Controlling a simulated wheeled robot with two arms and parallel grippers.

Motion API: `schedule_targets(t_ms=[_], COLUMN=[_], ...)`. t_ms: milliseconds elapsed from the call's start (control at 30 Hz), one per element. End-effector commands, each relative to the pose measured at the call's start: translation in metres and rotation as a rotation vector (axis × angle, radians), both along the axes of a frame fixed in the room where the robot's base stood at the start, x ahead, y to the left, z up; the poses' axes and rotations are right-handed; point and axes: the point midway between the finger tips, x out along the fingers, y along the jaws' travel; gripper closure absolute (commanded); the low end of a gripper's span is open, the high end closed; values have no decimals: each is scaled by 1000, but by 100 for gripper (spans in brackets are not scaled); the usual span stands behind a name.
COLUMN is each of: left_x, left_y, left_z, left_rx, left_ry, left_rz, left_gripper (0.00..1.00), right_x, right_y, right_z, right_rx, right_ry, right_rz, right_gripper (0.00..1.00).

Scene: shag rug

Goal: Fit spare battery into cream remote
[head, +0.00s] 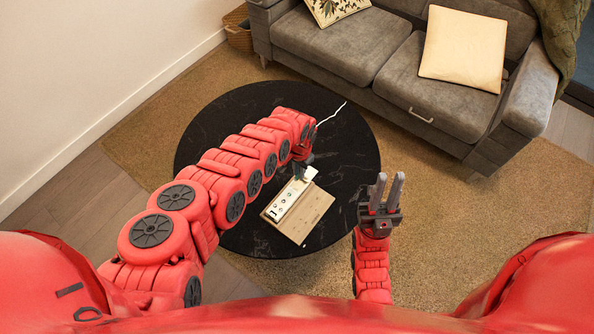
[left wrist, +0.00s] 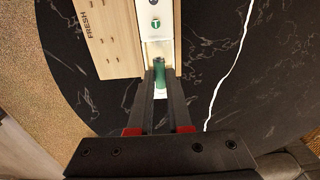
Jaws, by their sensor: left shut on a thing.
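The cream remote (head: 287,203) lies on a wooden board (head: 311,216) on the round black table (head: 230,125). In the left wrist view the remote (left wrist: 153,8) points toward me, with an open recess at its near end. A green battery (left wrist: 160,76) sits between the fingers of my left gripper (left wrist: 161,75), at that recess. The fingers are shut on it and hide its sides; I cannot tell whether it is seated. In the head view my left gripper (head: 298,172) is at the remote's far end. My right gripper (head: 389,182) is open and empty, right of the table.
The board carries the word FRESH and several small dark marks. A thin white line (left wrist: 231,70) runs across the table beside the remote. A grey sofa (head: 433,92) with cushions stands behind. The table's left part and right edge are clear.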

Motion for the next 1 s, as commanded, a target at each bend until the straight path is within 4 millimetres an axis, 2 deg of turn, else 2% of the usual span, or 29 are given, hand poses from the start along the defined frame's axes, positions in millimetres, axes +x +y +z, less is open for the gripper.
schedule_targets(t_ms=[600, 1000], left_x=[-1, 0], left_y=[0, 0], left_z=[-46, -55], left_rx=[1, 1], left_ry=[2, 1], left_rz=[0, 0], left_gripper=[100, 100], right_x=[0, 0], right_y=[0, 0], right_z=[-43, -50], right_rx=[0, 0], right_ry=[0, 0], right_rz=[0, 0], right_gripper=[78, 78])
